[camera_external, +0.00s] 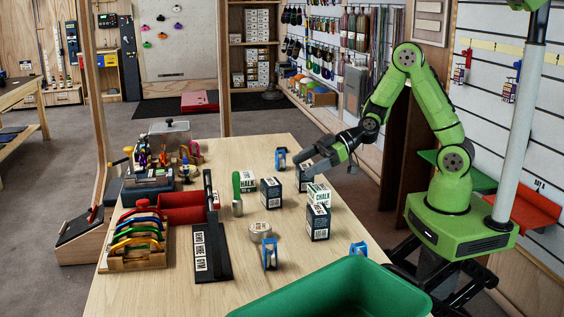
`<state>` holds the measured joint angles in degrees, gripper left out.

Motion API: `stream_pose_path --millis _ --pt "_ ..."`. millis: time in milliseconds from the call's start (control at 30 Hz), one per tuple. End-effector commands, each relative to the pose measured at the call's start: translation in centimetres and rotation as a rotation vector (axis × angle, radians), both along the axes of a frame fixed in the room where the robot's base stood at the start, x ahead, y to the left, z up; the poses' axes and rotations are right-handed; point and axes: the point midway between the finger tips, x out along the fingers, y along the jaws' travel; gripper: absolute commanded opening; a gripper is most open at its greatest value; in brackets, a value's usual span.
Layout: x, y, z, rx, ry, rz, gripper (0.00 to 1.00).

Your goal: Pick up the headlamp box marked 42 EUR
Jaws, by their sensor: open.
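Several dark boxes with white printed labels stand on the wooden table: one at the back (304,181) partly under my gripper, one left of centre (271,193), and one nearer the front (318,223). The print is too small to read, so I cannot tell which is the headlamp box marked 42 EUR. My gripper (307,160) is open, reaching in from the right just above the back dark box. It appears empty. I cannot tell whether the fingers touch that box.
White-and-green chalk boxes (318,192) (247,182) stand close beside the dark boxes. A round tin (260,230), blue upright pieces (270,254), a black sign (211,252) and a red tray (184,209) are on the table (240,286). A green bin (335,291) is at the front.

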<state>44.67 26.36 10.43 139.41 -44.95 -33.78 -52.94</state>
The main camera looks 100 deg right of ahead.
Motion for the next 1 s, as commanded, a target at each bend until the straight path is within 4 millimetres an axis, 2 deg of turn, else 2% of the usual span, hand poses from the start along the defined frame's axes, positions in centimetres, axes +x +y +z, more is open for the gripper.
stream_pose_path --millis 200,300,467,633,733,933,1000 --pt "5.2 0.9 -1.9 0.001 0.001 0.007 0.92" --pt "7.0 1.1 -2.7 0.0 0.001 0.005 0.92" --pt "8.6 1.4 -3.4 0.0 0.001 0.005 0.92" --pt "11.5 2.0 -4.7 0.0 0.001 0.004 0.92" --pt "12.5 2.1 -5.1 0.0 0.002 0.003 0.92" --pt "12.6 2.0 -5.2 0.0 0.002 0.002 0.92" --pt "12.6 2.0 -5.2 0.0 0.002 0.002 0.82"
